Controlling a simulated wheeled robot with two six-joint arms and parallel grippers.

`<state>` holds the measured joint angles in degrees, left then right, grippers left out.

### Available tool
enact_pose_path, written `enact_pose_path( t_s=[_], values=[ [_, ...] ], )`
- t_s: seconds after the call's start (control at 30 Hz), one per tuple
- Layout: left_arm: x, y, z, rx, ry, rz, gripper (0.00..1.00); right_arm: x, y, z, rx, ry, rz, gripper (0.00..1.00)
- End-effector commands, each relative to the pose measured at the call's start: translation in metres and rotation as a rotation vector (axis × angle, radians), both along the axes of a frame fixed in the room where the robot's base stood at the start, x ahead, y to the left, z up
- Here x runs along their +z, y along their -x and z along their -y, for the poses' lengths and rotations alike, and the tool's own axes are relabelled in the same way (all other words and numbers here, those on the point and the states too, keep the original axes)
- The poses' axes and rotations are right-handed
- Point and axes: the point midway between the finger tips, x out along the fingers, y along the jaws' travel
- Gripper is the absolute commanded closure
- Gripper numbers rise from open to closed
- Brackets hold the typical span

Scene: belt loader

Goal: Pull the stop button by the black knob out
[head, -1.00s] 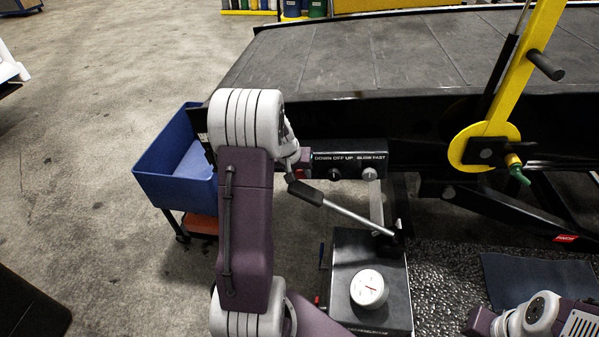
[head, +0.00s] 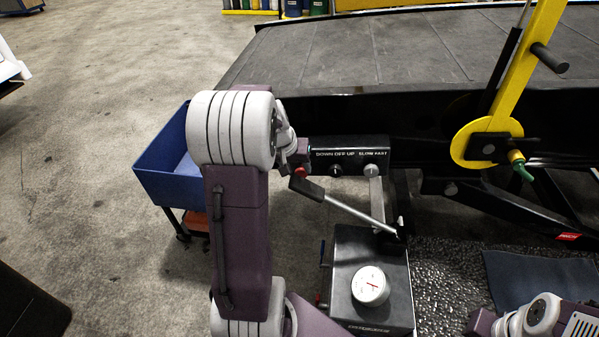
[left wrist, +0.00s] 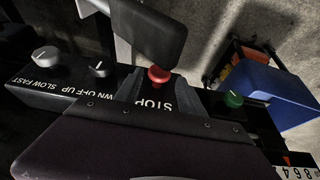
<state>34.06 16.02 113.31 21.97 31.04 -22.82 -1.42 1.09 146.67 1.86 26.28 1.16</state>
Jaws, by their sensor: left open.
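The red stop button (left wrist: 158,74) sits above the STOP label on the black control panel (left wrist: 60,92) in the left wrist view. It also shows small in the head view (head: 300,171). The black knob (left wrist: 99,69) is beside it on the panel, under DOWN OFF UP, and shows in the head view (head: 336,171). My left gripper (left wrist: 158,88) is open, its two dark fingers on either side of the red button. I cannot tell whether they touch it. In the head view my left arm partly hides this gripper (head: 299,163). My right gripper's fingers are not visible.
A lever with a black handle (left wrist: 150,30) passes close to the red button. A green button (left wrist: 233,99) and a pale knob (left wrist: 44,56) flank the panel's middle. A blue bin (head: 160,165) stands left. A gauge box (head: 350,245) stands below.

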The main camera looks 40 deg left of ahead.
Motion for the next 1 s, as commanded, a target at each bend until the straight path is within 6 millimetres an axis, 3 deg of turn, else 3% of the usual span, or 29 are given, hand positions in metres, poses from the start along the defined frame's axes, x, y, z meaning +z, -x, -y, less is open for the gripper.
enact_pose_path(
  t_s=[0.1,0.27,0.83,0.93,1.0],
  values=[
    [0.023,0.011,0.0,0.001,-0.002,0.002,0.53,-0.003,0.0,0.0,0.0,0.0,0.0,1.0],
    [0.04,0.018,0.002,0.0,0.0,0.0,0.53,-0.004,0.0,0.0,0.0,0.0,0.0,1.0],
    [0.042,0.019,0.004,-0.004,0.002,-0.002,0.53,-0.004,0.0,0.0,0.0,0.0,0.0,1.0],
    [0.044,0.008,0.026,-0.068,-0.002,0.004,0.53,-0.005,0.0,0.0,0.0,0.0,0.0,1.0],
    [0.041,-0.001,0.065,-0.165,0.001,-0.003,0.53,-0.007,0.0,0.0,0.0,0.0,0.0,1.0]
  ],
)
